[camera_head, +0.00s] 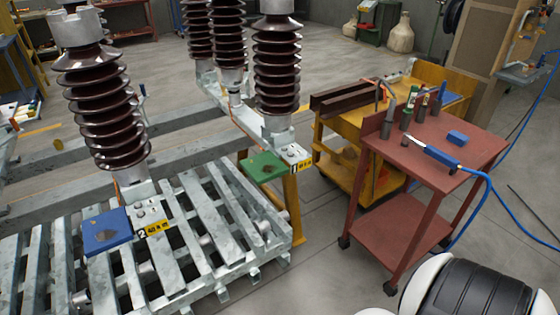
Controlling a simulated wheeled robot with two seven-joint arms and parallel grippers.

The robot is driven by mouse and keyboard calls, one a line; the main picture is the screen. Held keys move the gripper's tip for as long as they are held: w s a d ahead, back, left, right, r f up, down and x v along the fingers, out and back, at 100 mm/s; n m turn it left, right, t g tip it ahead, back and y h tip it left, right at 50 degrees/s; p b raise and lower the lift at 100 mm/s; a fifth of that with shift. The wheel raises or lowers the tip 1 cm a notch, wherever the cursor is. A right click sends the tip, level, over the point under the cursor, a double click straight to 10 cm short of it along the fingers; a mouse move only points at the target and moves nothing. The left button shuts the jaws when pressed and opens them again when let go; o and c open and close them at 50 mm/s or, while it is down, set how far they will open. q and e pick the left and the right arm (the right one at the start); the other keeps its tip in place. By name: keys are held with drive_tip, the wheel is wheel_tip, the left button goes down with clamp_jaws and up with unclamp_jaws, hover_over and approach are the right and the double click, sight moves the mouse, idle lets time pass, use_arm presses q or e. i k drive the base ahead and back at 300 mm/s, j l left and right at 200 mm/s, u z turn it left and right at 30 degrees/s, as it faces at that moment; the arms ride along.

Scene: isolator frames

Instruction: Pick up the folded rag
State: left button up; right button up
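A small blue block-like item (457,138), which looks like the folded rag, lies on the top of the red cart (485,152) at the right. It is too small to make out folds or cloth texture. It lies apart from the other things on the cart top. Neither of my grippers is in view.
A blue-handled tool (440,157) with a blue hose lies along the cart top's front edge; several upright cylinders (406,118) stand behind. The hose (486,205) hangs to the floor. A yellow cart (345,135) stands behind. Insulators (100,105) on metal frames fill the left.

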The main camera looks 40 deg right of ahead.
sight(461, 140)
drive_tip(key=z, duration=2.55)
drive_tip(key=u, duration=3.15)
drive_tip(key=z, duration=3.15)
